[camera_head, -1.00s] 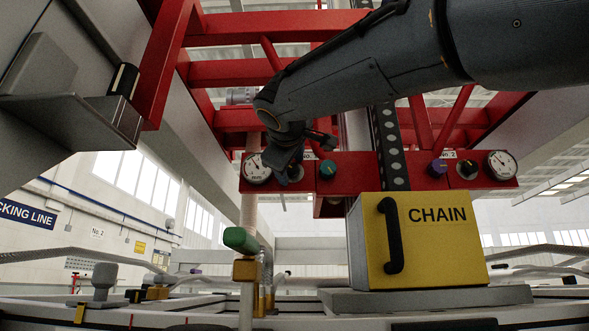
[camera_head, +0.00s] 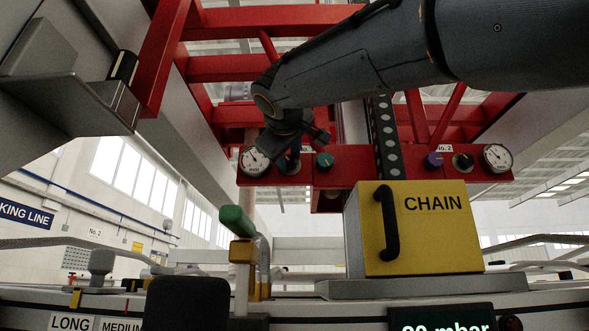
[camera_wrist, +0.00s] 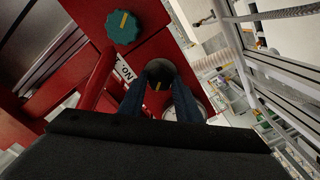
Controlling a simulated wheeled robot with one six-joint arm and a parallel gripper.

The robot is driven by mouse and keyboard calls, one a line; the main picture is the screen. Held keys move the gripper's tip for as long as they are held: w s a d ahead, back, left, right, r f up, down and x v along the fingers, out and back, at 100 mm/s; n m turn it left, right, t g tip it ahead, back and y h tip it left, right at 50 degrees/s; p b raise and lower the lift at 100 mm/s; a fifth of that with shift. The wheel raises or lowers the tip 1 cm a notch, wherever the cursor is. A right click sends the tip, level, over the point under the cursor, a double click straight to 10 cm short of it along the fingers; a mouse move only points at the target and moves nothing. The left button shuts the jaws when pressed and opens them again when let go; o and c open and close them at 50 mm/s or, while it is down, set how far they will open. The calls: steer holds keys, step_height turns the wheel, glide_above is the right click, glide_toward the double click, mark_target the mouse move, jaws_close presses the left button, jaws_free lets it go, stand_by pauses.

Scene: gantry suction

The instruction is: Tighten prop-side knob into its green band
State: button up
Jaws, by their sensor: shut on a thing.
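A dark knob (camera_wrist: 160,73) with a yellow mark sits on the red beam (camera_head: 340,165). In the wrist view the two blue fingers of my gripper (camera_wrist: 160,88) are shut on it, one on each side. In the head view my gripper (camera_head: 290,148) covers most of this knob, just right of the left round gauge (camera_head: 254,160). In the wrist view the gauge (camera_wrist: 187,104) is partly hidden behind a finger. Its needle and any green band are too small to read. A teal knob (camera_head: 325,160) is to the right; it also shows in the wrist view (camera_wrist: 123,27).
A purple knob (camera_head: 433,160), another dark knob (camera_head: 463,162) and a right gauge (camera_head: 497,157) sit further along the beam. A yellow CHAIN box (camera_head: 430,240) stands below. A green-ended handle (camera_head: 237,221) rises at lower left. Red frame bars (camera_head: 240,67) are behind my arm.

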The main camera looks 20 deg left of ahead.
steer(key=o, duration=1.1)
steer(key=shift+c, duration=0.2)
steer(key=shift+s, duration=0.1)
steer(key=b+v, duration=0.1)
steer(key=v, duration=0.6)
steer(key=shift+s, duration=0.3)
